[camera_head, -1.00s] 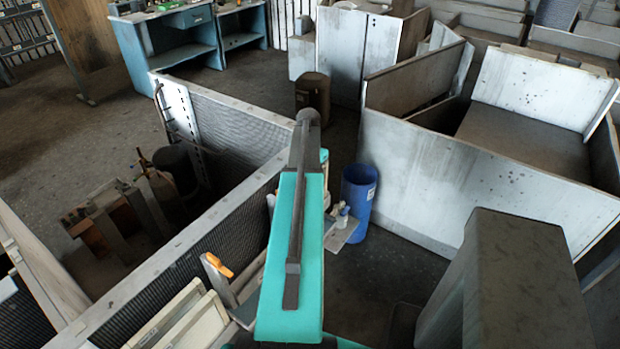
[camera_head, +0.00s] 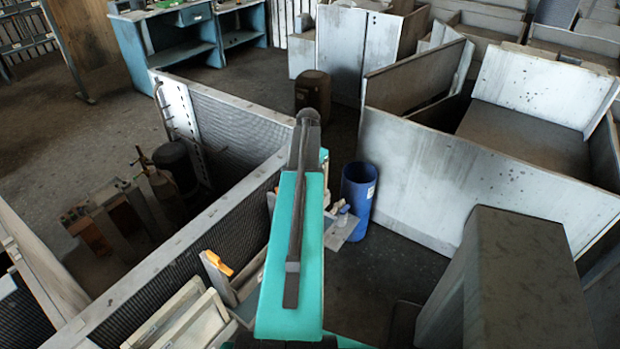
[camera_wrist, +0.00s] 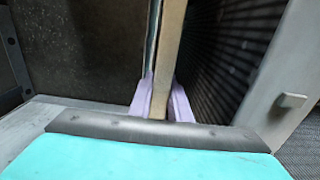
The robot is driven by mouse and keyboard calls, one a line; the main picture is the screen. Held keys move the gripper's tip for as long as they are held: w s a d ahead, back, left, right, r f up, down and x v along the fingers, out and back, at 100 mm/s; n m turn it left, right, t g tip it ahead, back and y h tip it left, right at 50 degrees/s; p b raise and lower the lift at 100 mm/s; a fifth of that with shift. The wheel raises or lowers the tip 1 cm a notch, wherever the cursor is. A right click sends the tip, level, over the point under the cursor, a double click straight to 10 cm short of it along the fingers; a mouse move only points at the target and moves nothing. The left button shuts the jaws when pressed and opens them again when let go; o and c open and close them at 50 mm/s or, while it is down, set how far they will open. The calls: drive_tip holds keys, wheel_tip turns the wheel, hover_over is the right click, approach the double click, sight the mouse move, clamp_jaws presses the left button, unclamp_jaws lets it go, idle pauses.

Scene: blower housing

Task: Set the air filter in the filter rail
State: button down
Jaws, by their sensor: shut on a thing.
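In the wrist view my gripper (camera_wrist: 160,104) has its two pale purple fingers shut on the tan edge of a thin upright panel, which I take for the air filter (camera_wrist: 170,45). The panel runs up and away from the fingers. A thin metallic strip (camera_wrist: 152,42) runs close along its left side; I cannot tell whether this is the filter rail or whether the two touch. A dark ribbed surface (camera_wrist: 215,55) lies to the right. In the head view my own arm hides the gripper and the filter.
In the wrist view a dark plate (camera_wrist: 80,50) stands left and a grey frame post (camera_wrist: 278,65) right. In the head view a mesh partition (camera_head: 190,235), cream-framed panels (camera_head: 185,320), a blue barrel (camera_head: 358,198) and a grey block (camera_head: 525,260) surround my arm.

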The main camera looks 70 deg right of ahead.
drive_tip(key=shift+f, duration=0.5)
idle(0.6)
drive_tip(key=c, duration=1.6)
unclamp_jaws()
drive_tip(key=o, duration=0.5)
drive_tip(key=shift+w, duration=0.1)
drive_tip(key=shift+r, duration=0.2)
drive_tip(key=shift+r+p, duration=2.3)
drive_tip(key=shift+r, duration=1.8)
